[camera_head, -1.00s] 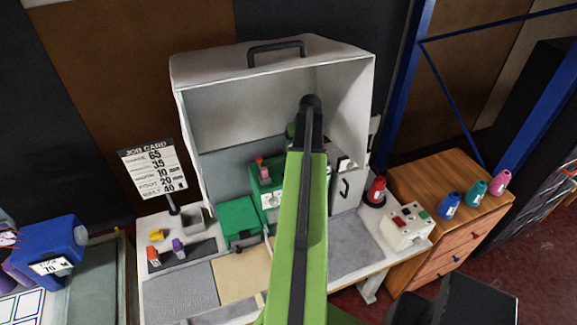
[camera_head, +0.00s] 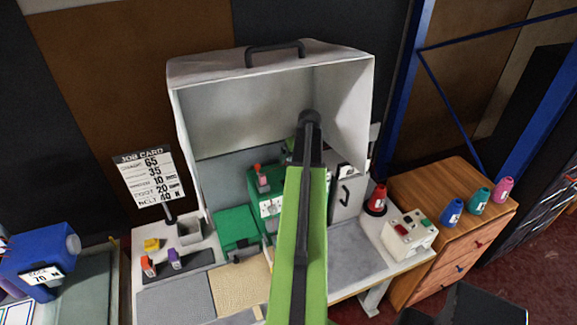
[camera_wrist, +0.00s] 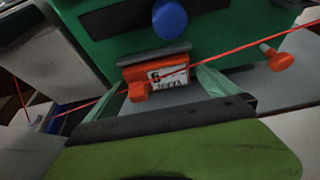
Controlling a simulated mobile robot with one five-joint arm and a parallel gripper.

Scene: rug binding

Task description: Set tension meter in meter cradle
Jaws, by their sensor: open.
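In the wrist view, an orange block with a white lettered face (camera_wrist: 166,74), apparently the tension meter, sits against the green machine (camera_wrist: 110,48) beneath a grey bar. A red thread passes across its front. I cannot tell whether the grey bar belongs to the meter cradle. My gripper (camera_wrist: 162,83) is open, with one pale green finger on each side of the orange block. Contact with it is not clear. In the head view, my arm hides the gripper, the block and part of the green machine (camera_head: 262,190).
A blue knob (camera_wrist: 170,18) is above the block; an orange knob (camera_wrist: 284,62) projects at right. A pale hood (camera_head: 240,120) encloses the machine. A control box (camera_head: 408,232) and red cone (camera_head: 377,198) stand right. Small coloured pieces (camera_head: 174,259) lie left. The grey front surface (camera_head: 178,300) is clear.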

